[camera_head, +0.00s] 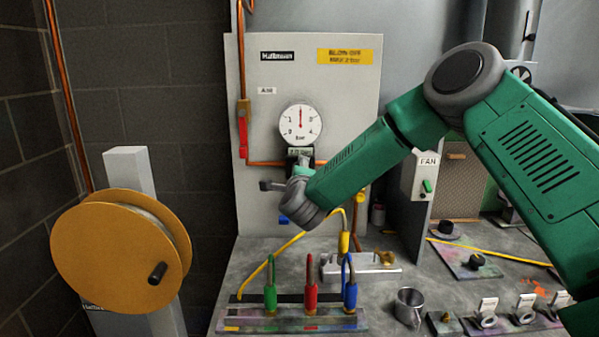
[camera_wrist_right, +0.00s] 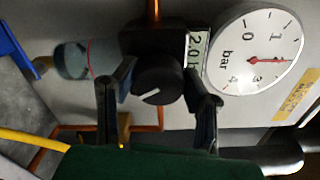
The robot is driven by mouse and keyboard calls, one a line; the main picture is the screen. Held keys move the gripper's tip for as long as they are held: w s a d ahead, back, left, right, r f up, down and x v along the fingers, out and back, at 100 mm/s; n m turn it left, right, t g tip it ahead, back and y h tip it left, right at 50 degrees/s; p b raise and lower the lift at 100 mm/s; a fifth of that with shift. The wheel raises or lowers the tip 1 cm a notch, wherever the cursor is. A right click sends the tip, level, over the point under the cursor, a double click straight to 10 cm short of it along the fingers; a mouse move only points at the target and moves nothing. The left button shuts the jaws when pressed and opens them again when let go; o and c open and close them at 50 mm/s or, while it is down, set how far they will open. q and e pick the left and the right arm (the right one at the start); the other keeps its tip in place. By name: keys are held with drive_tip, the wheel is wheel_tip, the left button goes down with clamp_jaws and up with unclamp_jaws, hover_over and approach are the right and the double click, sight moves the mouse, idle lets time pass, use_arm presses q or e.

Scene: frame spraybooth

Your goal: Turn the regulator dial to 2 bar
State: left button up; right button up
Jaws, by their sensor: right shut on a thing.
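The regulator dial (camera_wrist_right: 158,80) is a black knob with a white mark, seen in the right wrist view. My right gripper (camera_wrist_right: 160,82) is shut on it, one finger on each side. A round white gauge (camera_head: 300,125) marked in bar sits above the regulator on the grey panel. Its red needle points straight up. The gauge also shows in the right wrist view (camera_wrist_right: 252,55), turned on its side, with the needle at about 2. A small display (camera_wrist_right: 195,50) beside it reads about 2.0. In the head view my right arm hides most of the knob. My left gripper is not in view.
A red-handled valve (camera_head: 243,135) is on the copper pipe left of the gauge. Green, red and blue hose fittings (camera_head: 310,290) stand on a rack below. An orange hose reel (camera_head: 120,250) stands at left. A metal cup (camera_head: 409,306) is on the bench.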

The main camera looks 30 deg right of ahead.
drive_tip(key=shift+f, duration=0.2)
drive_tip(key=o, duration=1.1)
drive_tip(key=shift+o, duration=0.3)
drive_tip(key=shift+w+d, duration=0.15)
drive_tip(key=shift+s, duration=0.35)
drive_tip(key=v, duration=1.1)
drive_tip(key=shift+a, duration=0.2)
drive_tip(key=shift+f, duration=0.1)
